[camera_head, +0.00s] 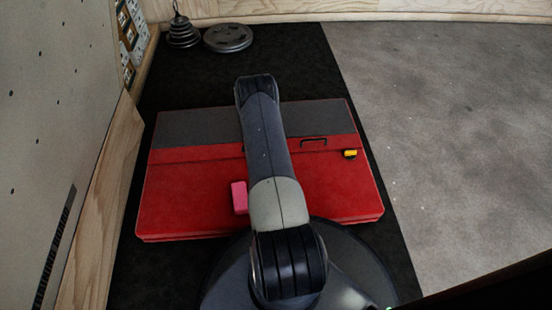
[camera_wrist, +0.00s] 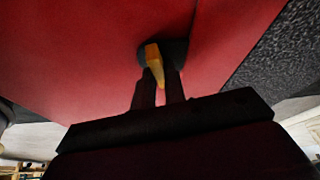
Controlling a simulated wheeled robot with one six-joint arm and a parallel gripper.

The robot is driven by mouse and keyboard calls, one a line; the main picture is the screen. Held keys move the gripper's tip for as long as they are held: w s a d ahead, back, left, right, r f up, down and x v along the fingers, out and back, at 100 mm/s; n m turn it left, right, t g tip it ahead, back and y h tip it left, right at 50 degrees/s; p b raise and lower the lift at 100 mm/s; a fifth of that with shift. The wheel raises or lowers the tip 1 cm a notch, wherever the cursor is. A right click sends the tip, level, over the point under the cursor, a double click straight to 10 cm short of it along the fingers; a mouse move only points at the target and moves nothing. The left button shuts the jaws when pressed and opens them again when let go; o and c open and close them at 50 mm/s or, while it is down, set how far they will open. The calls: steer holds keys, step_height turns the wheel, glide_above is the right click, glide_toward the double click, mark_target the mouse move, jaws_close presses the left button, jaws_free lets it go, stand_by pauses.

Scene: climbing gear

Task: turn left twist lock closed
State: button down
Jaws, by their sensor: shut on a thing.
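The twist lock in the wrist view has a yellow lever (camera_wrist: 152,54) on a dark round base (camera_wrist: 176,50), set in a red face. My gripper (camera_wrist: 160,82) has one finger on each side of the lever and is shut on it. The lever runs roughly along the fingers, slightly tilted. In the head view my arm hides this lock and my gripper. A second yellow and black twist lock (camera_head: 350,154) shows on the right of the red and grey crash pad (camera_head: 320,180).
A black carry handle (camera_head: 314,142) sits left of the visible lock. A pink block (camera_head: 239,198) lies on the pad beside my arm. Weight plates (camera_head: 229,38) and a stack of weights (camera_head: 183,32) stand at the back. A climbing wall (camera_head: 50,120) bounds the left; grey floor (camera_head: 450,130) is clear.

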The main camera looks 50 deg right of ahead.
steer(key=shift+w+a+f+m+g+y+b, duration=0.1)
steer(key=shift+m+g+y+b, duration=0.15)
steer(key=shift+m+b, duration=0.4)
steer(key=shift+w+f+m+g+y+b, duration=0.15)
steer(key=shift+m+g+b, duration=0.15)
steer(key=shift+m, duration=0.65)
steer(key=shift+s+r, duration=0.1)
steer(key=shift+r, duration=0.05)
steer(key=c, duration=1.5)
jaws_free()
steer(key=shift+o, duration=0.2)
steer(key=shift+r, duration=0.1)
steer(key=p+v, duration=0.4)
steer(key=v, duration=0.6)
steer(key=shift+r, duration=0.4)
steer(key=shift+f, duration=0.1)
steer(key=b+x, duration=0.4)
steer(key=x, duration=0.6)
steer(key=shift+f, duration=0.4)
steer(key=shift+r, duration=0.1)
steer(key=shift+s, duration=0.1)
